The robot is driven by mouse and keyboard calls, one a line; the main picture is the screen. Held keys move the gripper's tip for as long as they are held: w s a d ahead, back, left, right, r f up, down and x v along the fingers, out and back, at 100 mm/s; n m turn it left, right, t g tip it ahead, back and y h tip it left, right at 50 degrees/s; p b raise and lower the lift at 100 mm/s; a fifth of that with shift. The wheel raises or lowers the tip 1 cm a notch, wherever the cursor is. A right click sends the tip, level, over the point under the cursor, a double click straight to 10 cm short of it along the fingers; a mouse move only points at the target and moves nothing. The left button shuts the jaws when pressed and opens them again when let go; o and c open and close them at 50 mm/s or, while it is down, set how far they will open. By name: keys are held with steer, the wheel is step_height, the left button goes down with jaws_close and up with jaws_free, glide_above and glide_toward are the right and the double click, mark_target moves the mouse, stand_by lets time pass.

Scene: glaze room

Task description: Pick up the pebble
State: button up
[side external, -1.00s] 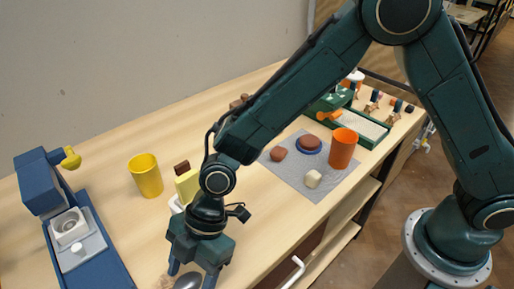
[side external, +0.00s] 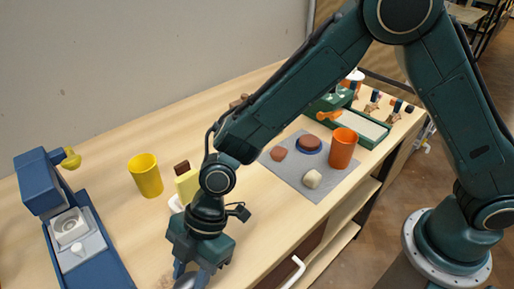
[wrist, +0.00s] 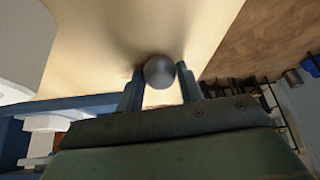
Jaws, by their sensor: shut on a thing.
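The pebble is a smooth dark grey stone (wrist: 159,71), seen between my two fingertips in the wrist view. It also shows in the side external view at the bottom edge, where the frame cuts it off. My gripper (side external: 190,274) is low over the front of the table and shut on the pebble, with a finger on each side of it (wrist: 160,86). Whether the pebble still touches the table top is hard to tell.
A blue machine (side external: 98,262) stands at the left, with a yellow cup (side external: 146,176) behind my gripper. A grey mat (side external: 314,189) holds an orange cup (side external: 342,150), a cream lump (side external: 312,179) and brown lumps. A green tray (side external: 372,143) is farther right. The table's front edge is close.

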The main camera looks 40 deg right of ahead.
mark_target(192, 275)
step_height(192, 275, up, 20)
stand_by(0.6)
steer(key=shift+w+d, duration=0.1)
steer(key=shift+d, duration=0.05)
stand_by(0.5)
